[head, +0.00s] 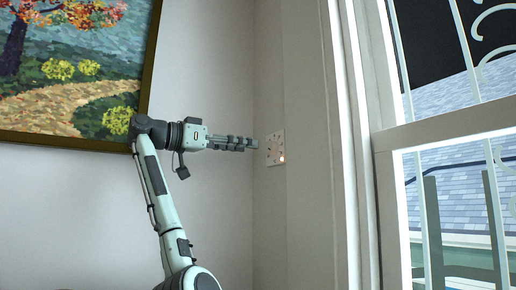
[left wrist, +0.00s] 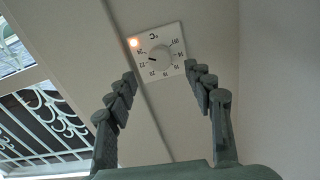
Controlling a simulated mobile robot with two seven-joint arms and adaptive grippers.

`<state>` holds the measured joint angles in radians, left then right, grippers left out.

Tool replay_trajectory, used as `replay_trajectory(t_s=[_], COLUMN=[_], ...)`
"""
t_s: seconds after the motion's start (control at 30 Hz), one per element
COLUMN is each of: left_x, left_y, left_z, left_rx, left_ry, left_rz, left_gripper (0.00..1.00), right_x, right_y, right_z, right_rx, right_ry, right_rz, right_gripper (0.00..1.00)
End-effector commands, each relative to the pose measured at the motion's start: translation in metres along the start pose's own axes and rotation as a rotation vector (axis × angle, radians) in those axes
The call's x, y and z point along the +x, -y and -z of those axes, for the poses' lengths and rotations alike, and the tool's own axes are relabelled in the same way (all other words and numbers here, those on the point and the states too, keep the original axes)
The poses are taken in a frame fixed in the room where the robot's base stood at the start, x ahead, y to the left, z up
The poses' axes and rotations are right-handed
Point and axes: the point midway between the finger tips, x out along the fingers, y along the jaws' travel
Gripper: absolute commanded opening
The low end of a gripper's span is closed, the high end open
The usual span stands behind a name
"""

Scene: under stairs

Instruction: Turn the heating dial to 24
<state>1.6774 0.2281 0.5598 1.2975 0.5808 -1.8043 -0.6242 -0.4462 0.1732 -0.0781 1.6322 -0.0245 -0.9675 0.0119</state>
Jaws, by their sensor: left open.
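The heating dial is a round, light knob (left wrist: 160,57) on a square white plate with small numbers around it. A short dark mark on the knob points to the left in the left wrist view; the number it faces is too small to read surely. A small orange light (left wrist: 135,42) glows at one plate corner. In the head view the plate (head: 275,148) is on the wall, seen at a slant. My left gripper (head: 254,144) points at it from the left, close to the plate. In the left wrist view its open fingers (left wrist: 160,76) frame the dial with nothing between them. My right gripper is not in view.
A framed landscape painting (head: 75,70) hangs on the wall behind my left arm. A white-framed window (head: 450,130) with a metal grille is to the right of the plate. The wall around the plate is bare.

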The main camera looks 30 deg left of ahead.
Motion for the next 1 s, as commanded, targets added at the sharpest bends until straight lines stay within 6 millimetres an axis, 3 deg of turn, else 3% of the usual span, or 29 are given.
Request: replay_trajectory(t_s=[0.1,0.33,1.0], left_x=[-0.025,-0.051,-0.054], left_y=[0.001,0.000,0.000], left_z=[0.000,0.000,0.000], left_rx=[0.002,0.001,0.000], left_ry=[0.000,0.001,0.001], left_rz=[0.003,0.000,-0.001], left_gripper=[0.53,0.53,0.53], right_x=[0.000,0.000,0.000], right_y=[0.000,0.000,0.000], right_z=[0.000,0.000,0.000], right_rx=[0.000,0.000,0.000], right_ry=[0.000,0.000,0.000], right_rz=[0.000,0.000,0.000], right_gripper=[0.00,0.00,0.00])
